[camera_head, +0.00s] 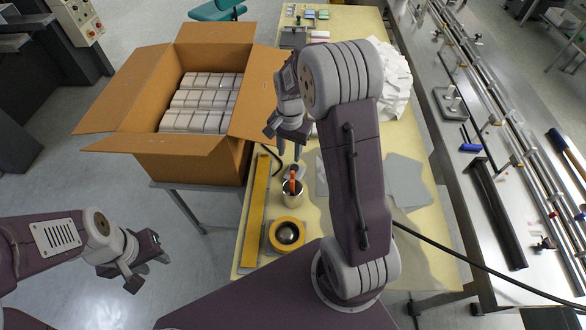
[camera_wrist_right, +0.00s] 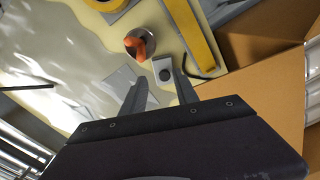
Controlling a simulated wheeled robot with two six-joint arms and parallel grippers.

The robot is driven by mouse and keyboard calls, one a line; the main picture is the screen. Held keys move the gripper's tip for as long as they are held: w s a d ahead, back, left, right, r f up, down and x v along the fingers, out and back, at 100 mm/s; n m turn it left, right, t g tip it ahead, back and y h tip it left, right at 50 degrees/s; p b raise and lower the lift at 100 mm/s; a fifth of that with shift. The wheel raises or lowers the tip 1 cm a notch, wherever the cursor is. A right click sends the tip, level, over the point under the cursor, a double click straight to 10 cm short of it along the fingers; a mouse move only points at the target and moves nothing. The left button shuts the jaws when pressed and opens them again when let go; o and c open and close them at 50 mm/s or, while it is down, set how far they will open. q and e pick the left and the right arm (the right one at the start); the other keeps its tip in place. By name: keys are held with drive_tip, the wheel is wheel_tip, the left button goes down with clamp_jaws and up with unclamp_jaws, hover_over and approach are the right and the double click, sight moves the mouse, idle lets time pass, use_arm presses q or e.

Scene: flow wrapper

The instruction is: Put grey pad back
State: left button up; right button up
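A small light grey piece with a dark round spot (camera_wrist_right: 163,66) lies on the yellow table, close to the metal tin. It may be the grey pad; I cannot tell for certain. It also shows, partly hidden, in the head view (camera_head: 289,172). My right gripper (camera_head: 289,152) is above the table beside the box, pointing down. In the right wrist view its fingers (camera_wrist_right: 160,77) are apart, with the small grey piece between and just beyond the tips; contact is unclear. My left gripper (camera_head: 146,268) is open and empty over the floor at lower left.
An open cardboard box (camera_head: 190,160) with white packs stands left of the table. A tin with an orange-handled thing (camera_head: 292,190), a yellow bar (camera_head: 254,215) and a yellow roll (camera_head: 287,236) are near the right gripper. Flat grey sheets (camera_head: 408,182) lie at right.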

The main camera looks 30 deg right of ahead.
drive_tip(key=s+a+n, duration=0.3)
drive_tip(key=s+n, duration=0.2)
drive_tip(key=s, duration=0.2)
drive_tip(key=s+a+r+n, duration=0.1)
drive_tip(key=s+a+n, duration=0.3)
drive_tip(key=s, duration=0.3)
drive_tip(key=shift+s+a+n+t, duration=0.2)
drive_tip(key=shift+s+n+t, duration=0.2)
drive_tip(key=shift+n, duration=0.2)
